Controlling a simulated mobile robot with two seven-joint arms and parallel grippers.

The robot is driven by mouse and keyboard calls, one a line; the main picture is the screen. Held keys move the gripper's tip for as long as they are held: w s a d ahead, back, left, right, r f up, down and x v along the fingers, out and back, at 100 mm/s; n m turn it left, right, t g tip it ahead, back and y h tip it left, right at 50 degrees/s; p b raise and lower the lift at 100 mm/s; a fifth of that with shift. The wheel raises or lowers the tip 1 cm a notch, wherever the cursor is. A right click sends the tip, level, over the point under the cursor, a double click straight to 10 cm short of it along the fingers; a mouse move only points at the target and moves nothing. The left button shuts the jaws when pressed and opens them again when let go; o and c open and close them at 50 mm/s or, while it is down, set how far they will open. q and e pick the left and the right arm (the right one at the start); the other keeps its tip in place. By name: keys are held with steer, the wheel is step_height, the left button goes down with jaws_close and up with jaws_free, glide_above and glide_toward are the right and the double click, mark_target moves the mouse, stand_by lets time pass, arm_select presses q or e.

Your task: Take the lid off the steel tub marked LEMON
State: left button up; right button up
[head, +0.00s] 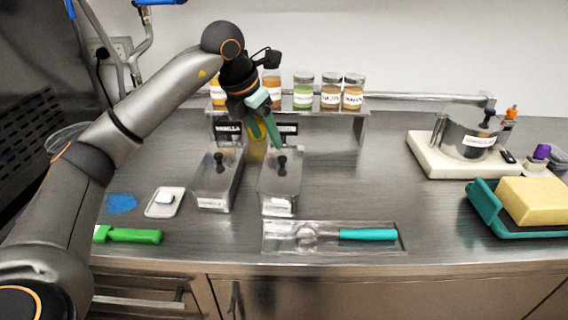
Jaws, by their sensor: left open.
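Two lidded steel tubs stand side by side on the counter: the left tub (216,183) and the right tub (281,190). Each lid has a black knob, the left knob (219,160) and the right knob (282,163). Both tubs carry a white label on the front, too small to read surely, so I cannot tell which says LEMON. My left gripper (264,140) points down, open and empty, with green fingers just above or behind the right tub's knob, apparently not touching it. My right gripper is not in view.
A shelf (362,118) with several jars stands behind the tubs. A tray with a teal-handled tool (368,235) lies in front, a green-handled tool (128,235) front left. A steel pot (468,138) on a pale board stands right. Counter between tubs and board is clear.

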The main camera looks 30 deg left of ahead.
mark_target(281, 158)
arm_select(q)
steer(key=x, duration=0.5)
steer(key=d+x, duration=0.1)
steer(key=x, duration=0.2)
steer(key=shift+w+r, duration=0.1)
steer(key=shift+w, duration=0.25)
jaws_close()
